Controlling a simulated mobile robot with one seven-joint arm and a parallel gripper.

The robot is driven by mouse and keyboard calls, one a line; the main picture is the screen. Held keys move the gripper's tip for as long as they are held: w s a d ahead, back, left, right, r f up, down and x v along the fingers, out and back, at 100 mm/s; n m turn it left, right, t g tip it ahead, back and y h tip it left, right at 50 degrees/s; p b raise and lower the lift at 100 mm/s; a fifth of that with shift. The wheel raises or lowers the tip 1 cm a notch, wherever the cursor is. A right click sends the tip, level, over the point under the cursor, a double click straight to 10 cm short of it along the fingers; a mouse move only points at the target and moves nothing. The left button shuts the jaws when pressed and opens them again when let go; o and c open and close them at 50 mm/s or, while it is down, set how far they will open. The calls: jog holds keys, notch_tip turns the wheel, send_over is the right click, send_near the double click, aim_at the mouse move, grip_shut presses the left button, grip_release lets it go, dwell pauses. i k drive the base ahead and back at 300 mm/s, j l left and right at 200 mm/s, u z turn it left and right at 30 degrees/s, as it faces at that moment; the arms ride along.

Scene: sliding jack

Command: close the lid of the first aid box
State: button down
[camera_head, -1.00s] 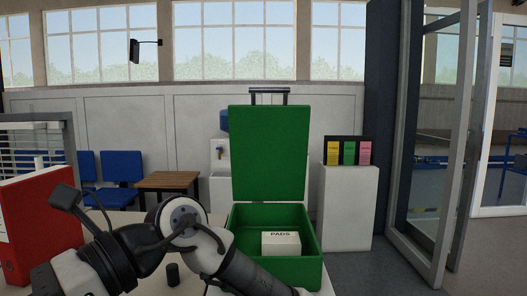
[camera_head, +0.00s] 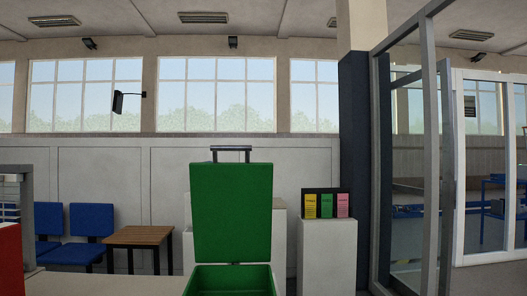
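The green first aid box (camera_head: 191,287) stands at the bottom centre, cut off by the lower edge of the view. Its green lid (camera_head: 232,212) is open and stands nearly upright at the back of the box. A dark handle (camera_head: 231,149) sticks up at the lid's top edge. Only the upper part of the box's inside shows, and its contents are out of view. My gripper and arm are not in view.
A red object (camera_head: 9,260) stands at the left edge. Behind are blue chairs (camera_head: 88,224), a wooden table (camera_head: 140,237) and a white pedestal (camera_head: 327,256) with coloured leaflets (camera_head: 326,205). A glass door frame (camera_head: 432,150) stands at right.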

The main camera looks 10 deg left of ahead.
aim_at(232, 203)
jog(key=i+l+z, duration=0.25)
jog(key=z, duration=0.2)
jog(key=i+l+z, duration=0.4)
jog(key=i+l, duration=0.25)
jog(key=i, duration=0.2)
jog(key=i+l, duration=0.2)
jog(key=i, duration=0.25)
jog(key=i+u, duration=0.85)
jog(key=u, duration=0.15)
